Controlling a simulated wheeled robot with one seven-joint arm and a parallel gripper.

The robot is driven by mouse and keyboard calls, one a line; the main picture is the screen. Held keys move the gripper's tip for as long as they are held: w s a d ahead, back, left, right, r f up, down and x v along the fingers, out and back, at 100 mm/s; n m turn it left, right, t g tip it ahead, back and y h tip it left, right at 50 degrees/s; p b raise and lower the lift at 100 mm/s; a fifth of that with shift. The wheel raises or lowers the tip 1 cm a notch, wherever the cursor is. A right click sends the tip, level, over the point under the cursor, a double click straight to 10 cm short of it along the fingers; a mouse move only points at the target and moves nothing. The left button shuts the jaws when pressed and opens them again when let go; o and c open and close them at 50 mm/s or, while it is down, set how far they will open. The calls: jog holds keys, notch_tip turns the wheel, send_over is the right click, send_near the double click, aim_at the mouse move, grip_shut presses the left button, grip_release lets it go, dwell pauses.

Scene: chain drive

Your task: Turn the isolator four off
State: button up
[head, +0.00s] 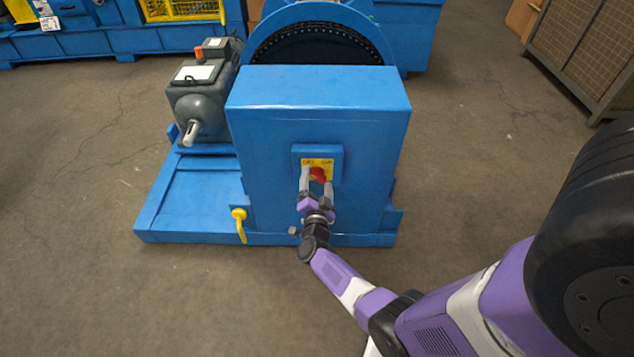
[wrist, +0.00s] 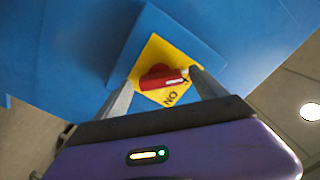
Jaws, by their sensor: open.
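The isolator is a red rotary knob (head: 318,175) on a yellow plate (head: 318,163), set in a raised blue box on the front of a blue cabinet (head: 318,105). The red knob also shows in the wrist view (wrist: 162,79), with the letters "NO" upside down or tilted on the yellow plate (wrist: 155,50). My gripper (head: 317,176) is open, with one finger on each side of the knob. In the wrist view my gripper (wrist: 160,80) has its fingertips close to the plate's edges. I cannot tell whether the fingers touch the knob. No isolator number is readable.
A yellow handle (head: 239,222) sticks out at the cabinet's lower left. A grey motor (head: 203,98) stands on the blue base at left. A large wheel with a chain (head: 317,45) is behind the cabinet. Open floor (head: 70,170) lies to the left.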

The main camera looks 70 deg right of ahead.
jog(key=p+v, duration=0.1)
jog(key=v, duration=0.7)
jog(key=shift+p, duration=0.4)
jog(key=shift+w, duration=0.15)
